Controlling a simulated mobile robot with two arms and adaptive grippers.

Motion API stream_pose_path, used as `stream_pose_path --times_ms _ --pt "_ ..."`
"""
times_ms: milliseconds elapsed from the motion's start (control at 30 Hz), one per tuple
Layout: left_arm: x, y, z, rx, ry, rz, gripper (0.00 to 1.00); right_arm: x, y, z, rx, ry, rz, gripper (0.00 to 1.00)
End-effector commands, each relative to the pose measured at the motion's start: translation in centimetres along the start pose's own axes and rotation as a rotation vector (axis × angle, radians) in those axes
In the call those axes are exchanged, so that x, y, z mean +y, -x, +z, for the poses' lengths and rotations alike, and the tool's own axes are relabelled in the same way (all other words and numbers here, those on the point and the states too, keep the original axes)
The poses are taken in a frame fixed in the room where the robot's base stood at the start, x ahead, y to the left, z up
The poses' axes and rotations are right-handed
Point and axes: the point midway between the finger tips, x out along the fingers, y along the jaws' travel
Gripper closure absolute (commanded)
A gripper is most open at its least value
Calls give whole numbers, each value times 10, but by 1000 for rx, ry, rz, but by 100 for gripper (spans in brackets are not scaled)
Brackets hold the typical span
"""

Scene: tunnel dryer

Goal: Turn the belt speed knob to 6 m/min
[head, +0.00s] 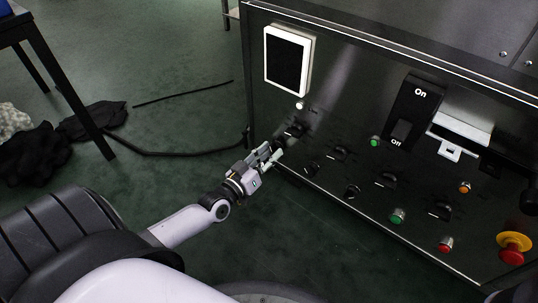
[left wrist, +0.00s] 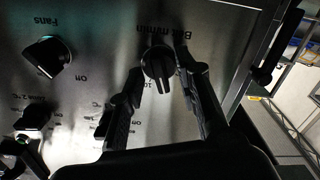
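The belt speed knob (left wrist: 158,64) is black, under the "Belt m/min" label, which appears upside down in the left wrist view. In the head view a dark knob (head: 294,129) sits below the screen, just past my left gripper's tips. My left gripper (head: 272,152) reaches toward the panel from the left. In the left wrist view the fingers of my left gripper (left wrist: 162,78) stand apart, one on each side of the knob. Gaps show between knob and fingers, though contact at the far side cannot be told. The dial numbers are mostly hidden or too small to read. My right gripper is not in view.
The metal panel (head: 330,110) carries a screen (head: 287,60), an On/Off switch (head: 405,112), several dark knobs, coloured buttons and a red emergency stop (head: 512,248). The fans knob (left wrist: 53,55) is beside the belt knob. A black cable (head: 180,153) lies on the floor.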

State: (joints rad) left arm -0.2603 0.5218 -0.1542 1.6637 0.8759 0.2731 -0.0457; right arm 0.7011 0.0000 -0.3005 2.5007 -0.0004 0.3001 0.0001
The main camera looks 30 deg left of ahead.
Motion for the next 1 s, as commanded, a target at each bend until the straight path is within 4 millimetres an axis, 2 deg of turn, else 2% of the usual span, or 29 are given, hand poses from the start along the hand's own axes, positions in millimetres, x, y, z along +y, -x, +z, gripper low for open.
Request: stream_pose_path --times_ms 67,500,1000 --pt "0 0 0 0 0 0 70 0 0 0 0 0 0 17" --pt "0 0 0 0 0 0 100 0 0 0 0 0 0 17" --pt "0 0 -1 -1 24 0 100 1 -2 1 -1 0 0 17"
